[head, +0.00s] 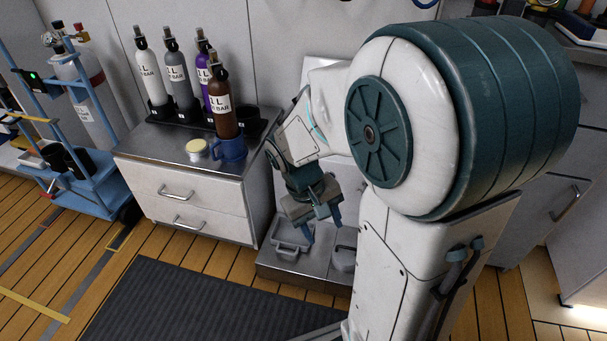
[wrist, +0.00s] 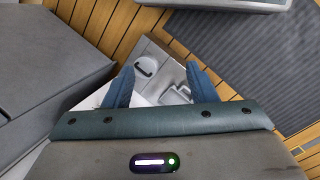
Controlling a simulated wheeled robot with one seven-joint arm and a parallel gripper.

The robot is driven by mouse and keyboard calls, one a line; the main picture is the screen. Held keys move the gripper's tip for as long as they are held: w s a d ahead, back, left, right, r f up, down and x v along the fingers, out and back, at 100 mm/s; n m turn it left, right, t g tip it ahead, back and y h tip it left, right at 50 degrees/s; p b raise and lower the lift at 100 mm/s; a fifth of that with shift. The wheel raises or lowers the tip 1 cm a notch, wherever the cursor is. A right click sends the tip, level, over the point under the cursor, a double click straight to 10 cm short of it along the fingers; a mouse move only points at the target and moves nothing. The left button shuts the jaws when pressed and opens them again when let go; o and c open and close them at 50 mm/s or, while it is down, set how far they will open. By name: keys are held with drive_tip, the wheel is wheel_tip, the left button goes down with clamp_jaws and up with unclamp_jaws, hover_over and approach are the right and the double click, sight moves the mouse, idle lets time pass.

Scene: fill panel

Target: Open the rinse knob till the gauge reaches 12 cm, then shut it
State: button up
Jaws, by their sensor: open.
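My gripper (head: 323,222) points down with its two blue fingers apart and nothing between them. It also shows in the wrist view (wrist: 160,70), above a low metal ledge (wrist: 164,72). In the head view that ledge (head: 300,274) stands on the floor at the foot of a pale panel, right of the drawer cabinet. I cannot make out the rinse knob or the gauge in either view. My arm covers much of the panel in the head view.
A blue cart (head: 85,190) with a gas cylinder (head: 88,105) stands at left. A dark ribbed mat (head: 190,305) lies on the clear wooden floor.

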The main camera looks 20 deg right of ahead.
drive_tip(key=w+d+f+n+t+h+p, duration=0.1)
drive_tip(key=w+d+f+n+h+p, duration=0.3)
drive_tip(key=w+f+h, duration=0.35)
drive_tip(key=w+d+f+n+t+h+p, duration=0.2)
drive_tip(key=w+d+f+n+h, duration=0.1)
drive_tip(key=w+f+n+h, duration=0.4)
wheel_tip(320, 180, down, 18)
drive_tip(key=w+a+n+t+y+p, duration=0.25)
drive_tip(key=n+t+y, duration=0.35)
drive_tip(key=n+t, duration=0.7)
drive_tip(key=b+x, duration=0.3)
drive_tip(key=x, duration=1.1)
drive_tip(key=shift+w+d+f, duration=0.15)
drive_tip(key=shift+d+f, duration=0.15)
drive_tip(key=shift+y, duration=0.25)
drive_tip(key=c, duration=1)
